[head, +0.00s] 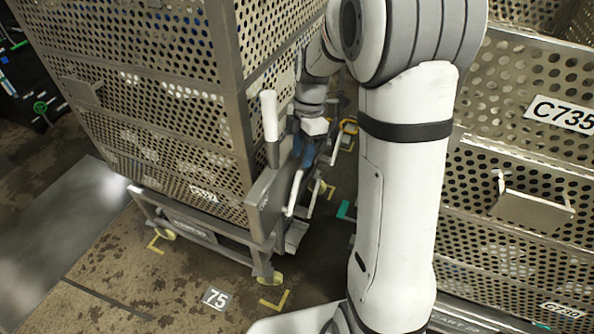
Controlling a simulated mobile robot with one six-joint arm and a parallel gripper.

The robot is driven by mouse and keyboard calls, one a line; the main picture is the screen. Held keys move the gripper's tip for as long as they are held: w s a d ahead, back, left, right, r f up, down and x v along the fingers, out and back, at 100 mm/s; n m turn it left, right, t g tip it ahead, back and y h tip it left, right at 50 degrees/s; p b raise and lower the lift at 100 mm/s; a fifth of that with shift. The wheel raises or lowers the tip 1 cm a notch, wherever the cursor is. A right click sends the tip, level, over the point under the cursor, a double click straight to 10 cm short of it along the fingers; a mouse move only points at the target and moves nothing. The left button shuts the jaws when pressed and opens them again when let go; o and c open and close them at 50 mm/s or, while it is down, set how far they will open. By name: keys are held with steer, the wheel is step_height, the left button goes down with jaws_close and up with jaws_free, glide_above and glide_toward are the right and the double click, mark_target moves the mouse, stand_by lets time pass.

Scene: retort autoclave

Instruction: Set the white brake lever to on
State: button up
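A lever with a white grip (269,115) stands nearly upright on a grey metal bracket (266,200) at the near corner of a perforated metal cage trolley. Slim white bars (296,190) show low behind the bracket; I cannot tell whether they belong to a lever. My gripper (304,160) points down just right of the bracket, beside the trolley's side. It is apart from the upright white grip. Its fingertips are partly hidden and small, so I cannot tell whether they are open or touch the white bars. No on or off marking is legible.
The perforated cage trolley (150,45) fills the left. Another perforated cage labelled C735 (510,90) stands at right, with a narrow floor gap between them, partly covered by my arm. Yellow corner marks and a "75" floor plate (215,298) lie in front.

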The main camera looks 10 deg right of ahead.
mark_target(297, 179)
steer(key=w+f+n, duration=0.1)
steer(key=f+n, duration=0.1)
steer(key=w+f+n+g, duration=0.1)
steer(key=w+f+n, duration=0.1)
steer(key=f+n, duration=0.1)
steer(key=w+f+n+y, duration=0.1)
steer(key=w+f+n, duration=0.1)
steer(key=f, duration=0.1)
steer(key=shift+d+n+g, duration=0.3)
steer(key=shift+d, duration=0.1)
steer(key=shift+f, duration=0.35)
steer(key=x, duration=0.7)
steer(key=shift+s+a+f, duration=0.1)
steer(key=shift+a+f, duration=0.05)
steer(key=shift+f, duration=0.05)
steer(key=shift+c, duration=0.4)
jaws_close()
